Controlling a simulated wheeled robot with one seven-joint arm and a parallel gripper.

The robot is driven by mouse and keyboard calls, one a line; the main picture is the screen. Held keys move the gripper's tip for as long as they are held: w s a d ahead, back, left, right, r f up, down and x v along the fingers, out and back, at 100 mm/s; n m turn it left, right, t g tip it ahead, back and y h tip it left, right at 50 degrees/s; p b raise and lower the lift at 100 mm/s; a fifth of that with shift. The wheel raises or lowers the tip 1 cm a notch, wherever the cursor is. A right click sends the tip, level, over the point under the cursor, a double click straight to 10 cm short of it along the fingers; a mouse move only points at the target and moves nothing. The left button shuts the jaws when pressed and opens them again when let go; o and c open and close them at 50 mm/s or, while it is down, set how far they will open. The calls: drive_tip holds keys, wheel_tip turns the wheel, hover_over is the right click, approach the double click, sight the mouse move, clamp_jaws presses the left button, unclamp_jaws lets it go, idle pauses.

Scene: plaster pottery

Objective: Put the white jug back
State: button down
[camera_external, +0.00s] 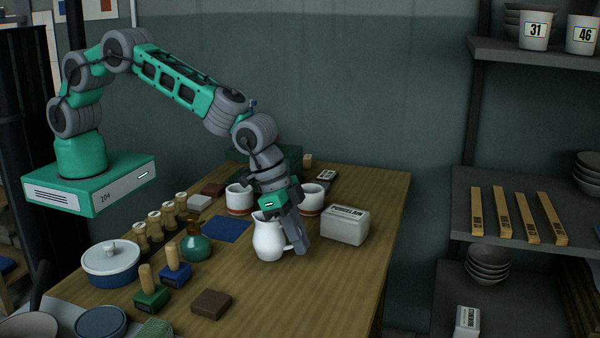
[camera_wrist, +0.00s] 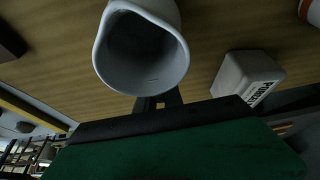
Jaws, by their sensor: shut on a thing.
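The white jug (camera_external: 267,241) is upright at the middle of the wooden table, toward its right side. My gripper (camera_external: 297,236) comes down from above and is shut on the jug at its right side, by the handle. The fingers hide part of the handle. In the wrist view the white jug (camera_wrist: 140,52) shows its open mouth, empty inside, with my dark gripper (camera_wrist: 158,103) just below it. I cannot tell whether the jug's base touches the table.
A white labelled block (camera_external: 345,225) stands right of the jug. White cups (camera_external: 311,198) stand behind it. A brown block (camera_external: 211,304) lies in front. Shelves (camera_external: 520,203) stand at the right.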

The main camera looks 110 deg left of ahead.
drive_tip(key=c, duration=1.5)
unclamp_jaws()
drive_tip(key=shift+f, duration=0.1)
drive_tip(key=shift+s+r, duration=0.1)
drive_tip(key=shift+r, duration=0.45)
drive_tip(key=v, duration=1)
drive_tip(key=shift+s+r, duration=0.2)
drive_tip(key=shift+r, duration=0.15)
drive_tip(key=s+a+r+g, duration=0.15)
drive_tip(key=s+r, duration=0.25)
drive_tip(key=s, duration=0.7)
drive_tip(key=s+a+r+t, duration=0.1)
drive_tip(key=s+a+r, duration=0.2)
drive_tip(key=s, duration=0.7)
drive_tip(key=shift+g, duration=0.55)
drive_tip(key=s+f, duration=0.1)
drive_tip(key=s, duration=0.3)
drive_tip(key=s+f, duration=0.1)
drive_tip(key=s, duration=0.4)
drive_tip(key=s+a+f, duration=0.1)
drive_tip(key=s, duration=0.3)
drive_tip(key=shift+s+a+f, duration=0.1)
drive_tip(key=shift+s+f, duration=0.1)
drive_tip(key=shift+s, duration=0.1)
